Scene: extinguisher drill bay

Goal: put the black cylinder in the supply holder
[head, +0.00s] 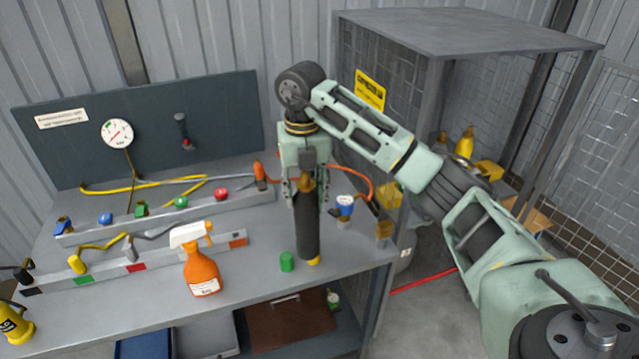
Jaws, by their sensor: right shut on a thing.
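The black cylinder (308,228) hangs upright below my right gripper (305,185), which is shut on its brass-coloured upper end. The cylinder is over the front right part of the bench. A small yellow piece shows at its lower end; I cannot tell whether it belongs to the cylinder or stands behind it. I cannot make out for certain which thing is the supply holder. My left gripper is not in view.
An orange spray bottle (202,268) and a green cap (287,261) stand on the grey bench (130,305). A small blue gauge (344,206) and an orange hose are right of the cylinder. A mesh cage (480,110) stands at the right. The bench between bottle and cap is clear.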

